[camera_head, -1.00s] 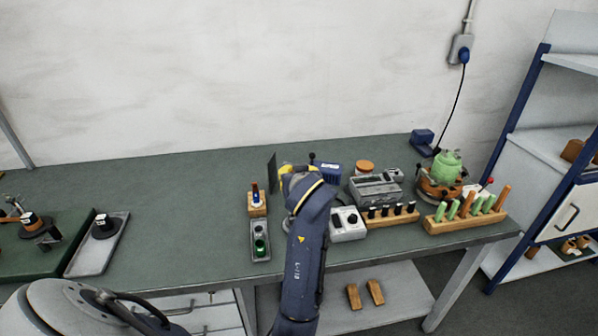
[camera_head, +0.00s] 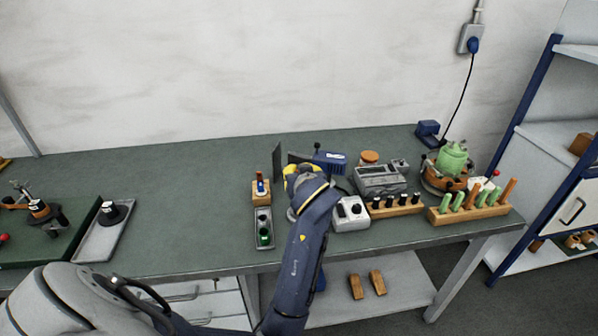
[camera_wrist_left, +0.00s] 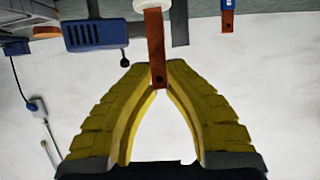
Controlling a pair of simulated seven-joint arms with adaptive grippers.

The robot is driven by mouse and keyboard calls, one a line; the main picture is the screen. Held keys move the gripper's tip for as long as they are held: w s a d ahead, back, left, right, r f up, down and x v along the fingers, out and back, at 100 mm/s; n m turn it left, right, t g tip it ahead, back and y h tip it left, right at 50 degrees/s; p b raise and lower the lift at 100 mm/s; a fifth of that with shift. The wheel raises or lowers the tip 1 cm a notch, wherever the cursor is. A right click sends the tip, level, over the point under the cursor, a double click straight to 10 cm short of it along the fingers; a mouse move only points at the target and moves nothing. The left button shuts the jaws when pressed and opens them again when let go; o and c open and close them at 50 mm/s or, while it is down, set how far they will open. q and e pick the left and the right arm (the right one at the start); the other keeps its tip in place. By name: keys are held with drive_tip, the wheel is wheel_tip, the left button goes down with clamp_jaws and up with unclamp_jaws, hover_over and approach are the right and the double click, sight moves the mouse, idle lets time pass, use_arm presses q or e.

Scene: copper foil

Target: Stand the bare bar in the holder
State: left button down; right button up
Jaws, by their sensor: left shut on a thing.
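My left gripper (camera_head: 301,180) is over the middle of the bench, right of a small wooden block (camera_head: 261,199). In the left wrist view its yellow fingers (camera_wrist_left: 158,82) are shut on one end of a flat copper-coloured bar (camera_wrist_left: 154,45) with a small hole. The bar's far end runs past a white round part. Its surface looks bare. In the head view the held bar cannot be made out behind the gripper. A similar bar with a blue part (camera_wrist_left: 227,19) stands in the wooden block. My right gripper is not in view.
A dark upright plate (camera_head: 277,163) and a blue slotted unit (camera_head: 330,161) stand near the gripper. A tray with a green item (camera_head: 264,237) lies in front of the block. A wooden rack (camera_head: 470,212) and grey box (camera_head: 380,180) are right.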

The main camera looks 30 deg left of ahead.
use_arm(q)
drive_tip(key=shift+f, duration=2.05)
idle(1.5)
drive_tip(key=c, duration=1.4)
unclamp_jaws()
drive_tip(key=shift+o, duration=0.2)
